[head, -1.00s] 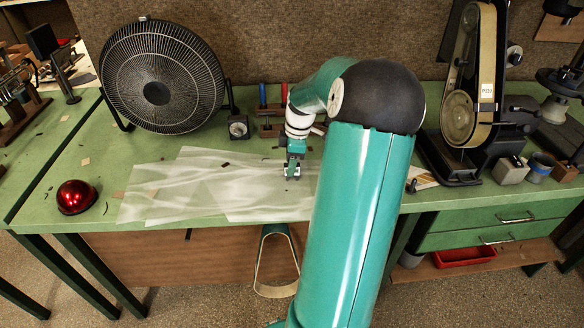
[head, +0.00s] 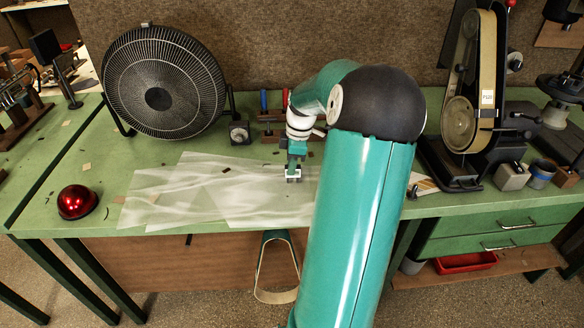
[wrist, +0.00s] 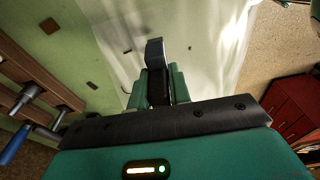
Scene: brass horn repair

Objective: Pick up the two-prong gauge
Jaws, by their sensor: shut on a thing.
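My gripper (head: 293,174) is low over the translucent sheets (head: 240,205) on the green bench in the head view. In the wrist view its green fingers (wrist: 157,84) are shut on a small dark grey piece, which I take to be the two-prong gauge (wrist: 155,52). One end of it sticks out beyond the fingertips. The rest is hidden between the fingers, and its two prongs cannot be made out. I cannot tell whether it touches the sheets.
A fan (head: 160,85) stands at the back left, with a small rack of red and blue handled tools (head: 270,110) behind my gripper. A red dome (head: 77,201) sits at the front left. A belt sander (head: 465,110) stands at the right. The bench's front edge is near the sheets.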

